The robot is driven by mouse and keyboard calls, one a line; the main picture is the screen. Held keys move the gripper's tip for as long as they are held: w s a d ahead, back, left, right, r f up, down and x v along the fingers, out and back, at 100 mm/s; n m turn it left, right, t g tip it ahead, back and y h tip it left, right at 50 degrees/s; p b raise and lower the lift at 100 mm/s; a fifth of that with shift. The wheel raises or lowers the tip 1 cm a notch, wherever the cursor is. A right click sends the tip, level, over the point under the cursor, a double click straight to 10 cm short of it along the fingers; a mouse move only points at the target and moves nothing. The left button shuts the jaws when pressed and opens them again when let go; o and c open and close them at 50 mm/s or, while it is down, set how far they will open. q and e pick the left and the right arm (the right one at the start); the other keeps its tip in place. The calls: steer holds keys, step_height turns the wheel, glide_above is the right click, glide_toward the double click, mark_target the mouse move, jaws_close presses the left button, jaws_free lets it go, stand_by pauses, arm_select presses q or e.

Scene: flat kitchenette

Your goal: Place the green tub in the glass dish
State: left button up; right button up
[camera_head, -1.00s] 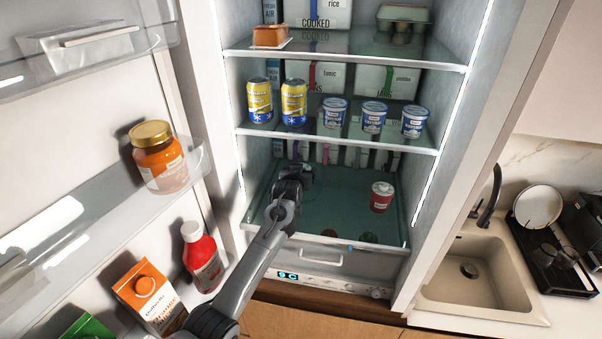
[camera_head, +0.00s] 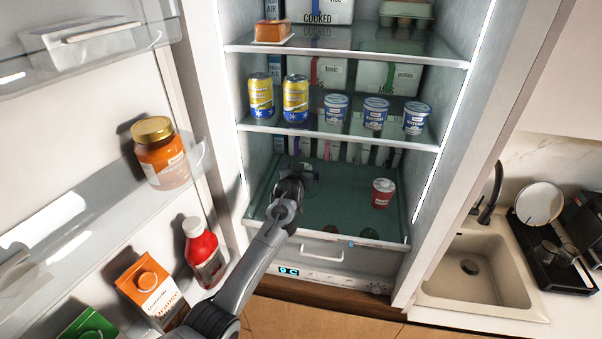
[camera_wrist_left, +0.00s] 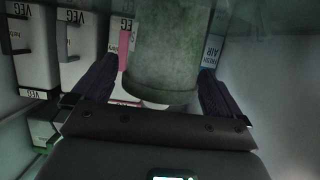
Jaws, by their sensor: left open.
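In the head view my left gripper (camera_head: 294,178) reaches onto the lowest fridge shelf. It largely hides the tub there. I cannot make out the glass dish in either view. My right gripper is not in view.
A red tub (camera_head: 382,193) stands to the right on the same glass shelf (camera_head: 335,212). Several cartons line the back. Cans (camera_head: 295,99) and blue-white tubs (camera_head: 376,113) fill the shelf above. The open door at left holds a jar (camera_head: 161,153), bottle and cartons.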

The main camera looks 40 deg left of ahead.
arm_select(q)
steer(key=shift+s+d+r+p, duration=0.1)
steer(key=shift+s+r+p, duration=0.05)
steer(key=shift+r+p, duration=0.25)
steer(key=p+v, duration=0.7)
steer(key=v, duration=0.4)
steer(key=shift+s, duration=0.25)
steer(key=shift+d, duration=0.2)
